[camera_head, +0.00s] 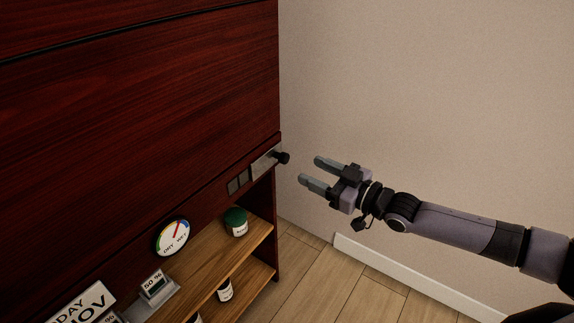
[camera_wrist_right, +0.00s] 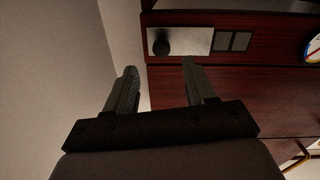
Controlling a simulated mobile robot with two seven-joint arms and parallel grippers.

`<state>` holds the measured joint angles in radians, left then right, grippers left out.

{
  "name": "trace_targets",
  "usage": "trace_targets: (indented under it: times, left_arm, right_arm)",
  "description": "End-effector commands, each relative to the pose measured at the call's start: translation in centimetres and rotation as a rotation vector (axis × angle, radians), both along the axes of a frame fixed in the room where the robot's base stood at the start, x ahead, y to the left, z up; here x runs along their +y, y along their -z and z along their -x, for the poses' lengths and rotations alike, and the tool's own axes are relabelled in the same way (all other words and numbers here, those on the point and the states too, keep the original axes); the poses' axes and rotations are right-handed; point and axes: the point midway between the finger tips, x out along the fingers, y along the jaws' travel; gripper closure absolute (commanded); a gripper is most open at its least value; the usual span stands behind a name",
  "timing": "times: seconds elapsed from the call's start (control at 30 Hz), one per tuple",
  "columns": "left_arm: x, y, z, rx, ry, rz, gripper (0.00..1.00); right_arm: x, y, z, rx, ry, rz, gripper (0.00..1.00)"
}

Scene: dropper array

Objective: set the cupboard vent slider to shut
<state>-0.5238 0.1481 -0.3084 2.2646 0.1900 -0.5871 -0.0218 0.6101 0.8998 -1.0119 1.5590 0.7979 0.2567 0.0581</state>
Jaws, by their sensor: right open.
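The cupboard vent slider is a pale metal plate (camera_head: 265,161) with a black knob (camera_head: 283,157). It sits at the right end of the dark red cupboard's lower rail, with grey vent openings (camera_head: 238,181) uncovered to its left. In the right wrist view the plate (camera_wrist_right: 194,40), knob (camera_wrist_right: 161,47) and vent openings (camera_wrist_right: 232,41) show above my fingers. My right gripper (camera_head: 309,170) is open and empty, just right of the knob and apart from it. In the wrist view its fingertips (camera_wrist_right: 159,68) lie either side of the knob's line. My left gripper is out of view.
Below the rail, a wooden shelf (camera_head: 205,252) holds a green-topped jar (camera_head: 236,222) and a small 50 % display (camera_head: 154,284). A round dial (camera_head: 173,238) is on the cupboard's front. A bare wall (camera_head: 430,90) stands behind my right arm, with free space before it.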

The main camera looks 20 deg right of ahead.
Motion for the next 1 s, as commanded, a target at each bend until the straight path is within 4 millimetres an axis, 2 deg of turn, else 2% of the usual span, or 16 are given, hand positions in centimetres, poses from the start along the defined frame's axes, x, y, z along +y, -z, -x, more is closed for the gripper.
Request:
trace_targets:
  times: [0.5,0.9,0.97,1.0]
  left_arm:
    - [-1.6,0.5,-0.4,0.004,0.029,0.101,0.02]
    - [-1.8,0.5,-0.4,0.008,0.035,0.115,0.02]
    - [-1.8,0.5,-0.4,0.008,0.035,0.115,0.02]
    - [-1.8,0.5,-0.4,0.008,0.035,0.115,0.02]
  right_arm:
    - [3.7,0.1,-4.9,-0.001,-0.002,0.0,0.45]
    - [4.0,0.0,-5.4,0.002,-0.002,0.001,0.45]
    - [4.0,0.0,-5.4,0.002,-0.002,0.001,0.65]
    - [4.0,0.0,-5.3,0.002,-0.002,0.001,0.78]
